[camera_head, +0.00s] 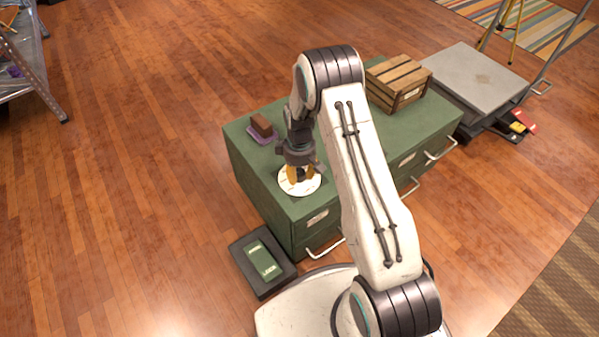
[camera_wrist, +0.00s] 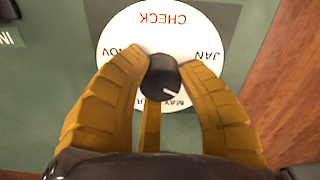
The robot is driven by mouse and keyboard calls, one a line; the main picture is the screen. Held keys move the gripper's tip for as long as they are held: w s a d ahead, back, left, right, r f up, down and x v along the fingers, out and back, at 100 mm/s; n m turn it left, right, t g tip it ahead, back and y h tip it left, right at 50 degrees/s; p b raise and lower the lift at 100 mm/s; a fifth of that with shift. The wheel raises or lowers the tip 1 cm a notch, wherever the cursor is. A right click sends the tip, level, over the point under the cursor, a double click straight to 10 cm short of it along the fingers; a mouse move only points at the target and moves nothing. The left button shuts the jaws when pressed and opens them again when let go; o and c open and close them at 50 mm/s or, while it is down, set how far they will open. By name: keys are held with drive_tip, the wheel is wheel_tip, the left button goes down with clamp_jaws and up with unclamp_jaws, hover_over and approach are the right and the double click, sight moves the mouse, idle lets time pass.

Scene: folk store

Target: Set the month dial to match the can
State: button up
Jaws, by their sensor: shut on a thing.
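The month dial (camera_head: 285,187) is a white disc on the green cabinet top. The wrist view shows the dial (camera_wrist: 120,32) with CHECK, JAN, NOV and MAY around it; part of another label shows beside MAY. Its black knob (camera_wrist: 160,75) stands at the centre, with a white pointer mark toward the lower right, near MAY. My gripper (camera_head: 301,174) is down over the dial. In the wrist view its yellow fingers (camera_wrist: 161,80) are shut on the knob from both sides and hide the lower part of the disc. I cannot make out a can in either view.
The green cabinet (camera_head: 262,180) also bears a wooden crate (camera_head: 398,82) and a brown block (camera_head: 261,126) on a purple base. A black tray (camera_head: 247,268) with a green piece lies on the floor beside it. A grey platform (camera_head: 478,75) stands behind.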

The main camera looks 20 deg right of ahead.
drive_tip(key=m, duration=0.4)
drive_tip(key=shift+s+f+m, duration=0.1)
drive_tip(key=shift+m, duration=0.2)
drive_tip(key=m, duration=0.3)
drive_tip(key=shift+m, duration=0.4)
drive_tip(key=m, duration=0.4)
drive_tip(key=shift+m, duration=2.4)
drive_tip(key=o, duration=1.2)
